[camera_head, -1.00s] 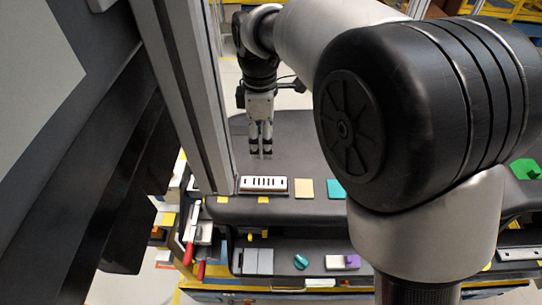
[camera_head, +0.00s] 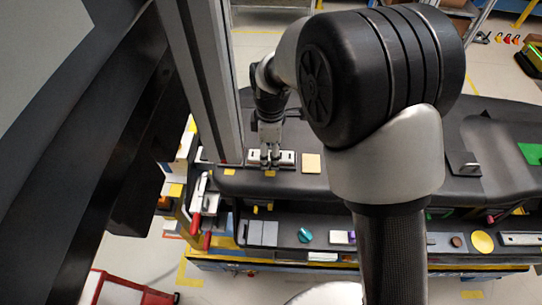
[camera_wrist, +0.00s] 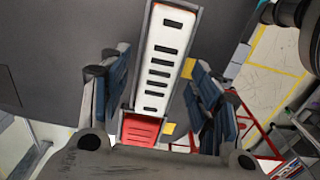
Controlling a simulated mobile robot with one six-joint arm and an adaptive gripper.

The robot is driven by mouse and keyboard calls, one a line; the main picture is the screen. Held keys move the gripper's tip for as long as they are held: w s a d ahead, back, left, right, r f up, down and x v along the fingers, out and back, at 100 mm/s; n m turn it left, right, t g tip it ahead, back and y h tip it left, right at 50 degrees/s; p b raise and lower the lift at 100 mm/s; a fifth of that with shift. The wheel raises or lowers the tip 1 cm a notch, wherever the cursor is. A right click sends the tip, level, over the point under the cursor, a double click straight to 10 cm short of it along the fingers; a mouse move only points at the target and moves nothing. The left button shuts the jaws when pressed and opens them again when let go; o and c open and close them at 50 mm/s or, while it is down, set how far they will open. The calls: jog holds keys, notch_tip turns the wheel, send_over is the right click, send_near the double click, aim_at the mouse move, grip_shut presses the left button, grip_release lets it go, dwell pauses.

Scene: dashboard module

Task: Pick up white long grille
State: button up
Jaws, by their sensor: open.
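The white long grille (camera_head: 287,157) lies on the dark dashboard shelf near its front edge, just right of the grey post. In the wrist view the grille (camera_wrist: 162,62) is a long white bar with a row of black slots and a dark rim. My gripper (camera_head: 270,160) points down over the middle of the grille and hides part of it. In the wrist view my gripper (camera_wrist: 160,85) has its two fingers apart, one on each side of the grille, with gaps between. Whether the fingertips reach down to the grille's level I cannot tell.
A beige square (camera_head: 311,163) lies right of the grille. A red piece (camera_wrist: 141,129) shows at the grille's near end in the wrist view. The grey post (camera_head: 212,90) stands close on the left. A lower shelf holds a teal part (camera_head: 305,235) and grey plates (camera_head: 263,233).

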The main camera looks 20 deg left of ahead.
jog(key=shift+f, duration=0.35)
jog(key=shift+c, duration=0.2)
jog(key=c, duration=1.1)
